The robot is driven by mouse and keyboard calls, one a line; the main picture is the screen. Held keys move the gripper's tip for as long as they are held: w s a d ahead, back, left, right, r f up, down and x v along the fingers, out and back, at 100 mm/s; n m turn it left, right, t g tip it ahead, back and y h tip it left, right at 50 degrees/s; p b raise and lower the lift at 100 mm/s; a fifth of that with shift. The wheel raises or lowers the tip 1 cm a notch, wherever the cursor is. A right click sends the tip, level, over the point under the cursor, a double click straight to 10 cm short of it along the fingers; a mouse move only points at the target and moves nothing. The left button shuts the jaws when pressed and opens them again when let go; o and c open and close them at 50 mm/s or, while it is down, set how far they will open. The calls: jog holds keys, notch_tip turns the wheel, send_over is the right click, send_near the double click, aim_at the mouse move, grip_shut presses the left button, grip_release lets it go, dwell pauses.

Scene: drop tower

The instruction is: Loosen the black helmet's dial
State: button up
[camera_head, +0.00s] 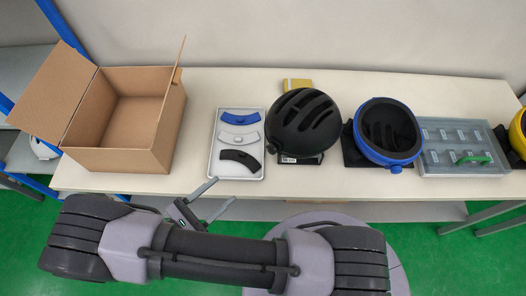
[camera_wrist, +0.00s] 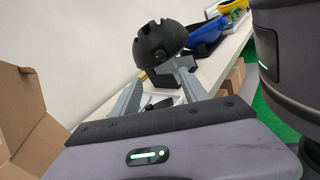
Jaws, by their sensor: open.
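The black helmet (camera_head: 303,122) sits upright on a small dark stand on the table, right of the white tray. In the wrist view the black helmet (camera_wrist: 158,46) is ahead, beyond the fingertips, with a small round knob, likely its dial (camera_wrist: 161,54), on its lower side. My gripper (camera_head: 208,203) is in front of the table's front edge, below the white tray. Its two fingers (camera_wrist: 157,82) are apart with nothing between them, and they do not touch the helmet.
An open cardboard box (camera_head: 122,158) stands at the left. A white tray (camera_head: 213,172) holds blue, white and black curved pads. Right of the black helmet are an upturned blue helmet (camera_head: 384,158), a clear-lidded case (camera_head: 463,135) and a yellow helmet (camera_head: 519,134). A yellow block (camera_head: 297,85) lies behind.

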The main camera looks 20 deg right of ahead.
aim_at(270, 151)
jog(key=shift+n, duration=0.6)
jog(key=b+x, duration=0.2)
jog(key=x, duration=1.5)
jog(key=shift+w+d, duration=0.1)
jog(key=shift+d, duration=0.1)
grip_shut()
